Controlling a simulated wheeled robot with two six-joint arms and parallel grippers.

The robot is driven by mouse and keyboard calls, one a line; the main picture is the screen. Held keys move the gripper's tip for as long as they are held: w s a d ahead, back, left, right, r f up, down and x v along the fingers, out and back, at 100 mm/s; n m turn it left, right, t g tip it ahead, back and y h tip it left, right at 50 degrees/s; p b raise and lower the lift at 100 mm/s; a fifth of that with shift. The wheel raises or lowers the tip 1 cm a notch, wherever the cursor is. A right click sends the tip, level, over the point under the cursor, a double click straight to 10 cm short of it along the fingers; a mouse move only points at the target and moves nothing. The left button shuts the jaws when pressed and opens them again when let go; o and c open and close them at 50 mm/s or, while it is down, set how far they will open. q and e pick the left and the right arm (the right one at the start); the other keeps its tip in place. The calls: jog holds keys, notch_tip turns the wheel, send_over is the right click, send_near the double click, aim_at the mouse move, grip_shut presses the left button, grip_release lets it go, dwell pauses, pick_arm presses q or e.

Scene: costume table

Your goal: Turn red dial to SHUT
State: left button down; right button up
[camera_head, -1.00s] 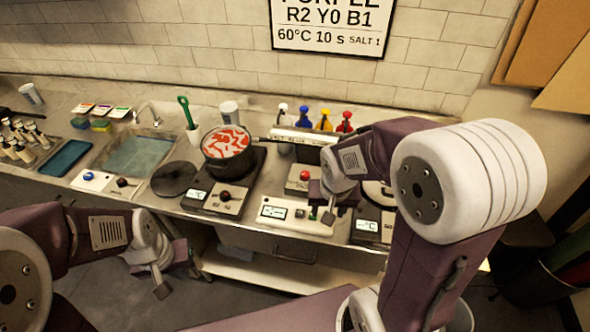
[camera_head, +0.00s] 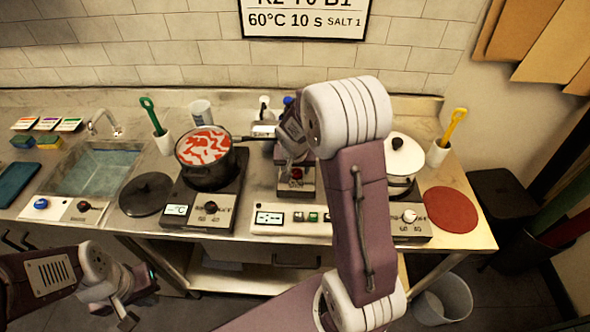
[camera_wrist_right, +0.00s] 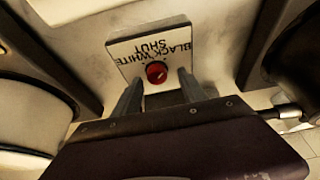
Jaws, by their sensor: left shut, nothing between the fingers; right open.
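The red dial (camera_wrist_right: 157,72) sits on a pale panel (camera_wrist_right: 122,48) lettered BLACK, WHITE and SHUT, upside down in the right wrist view. A pale mark shows on the dial, but I cannot tell which word it points to. In the head view the red dial (camera_head: 296,174) shows small below my right gripper (camera_head: 291,160), partly hidden by the arm. My right gripper is open, its two fingers (camera_wrist_right: 159,82) on either side of the dial; contact is not clear. My left gripper (camera_head: 128,305) is shut and empty, low in front of the counter.
A pot with red and white pieces (camera_head: 207,142) stands on a hot plate left of my right arm. A lidded white pot (camera_head: 402,160) and a red round mat (camera_head: 450,209) are to its right. A control box (camera_head: 290,219) lies in front.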

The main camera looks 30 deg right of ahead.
jog(key=shift+s+d+f, duration=0.15)
jog(key=shift+d+f, duration=0.2)
jog(key=shift+f, duration=0.1)
pick_arm(q)
jog(key=shift+s+d, duration=0.1)
jog(key=shift+s, duration=0.2)
pick_arm(e)
jog(key=shift+a, duration=0.15)
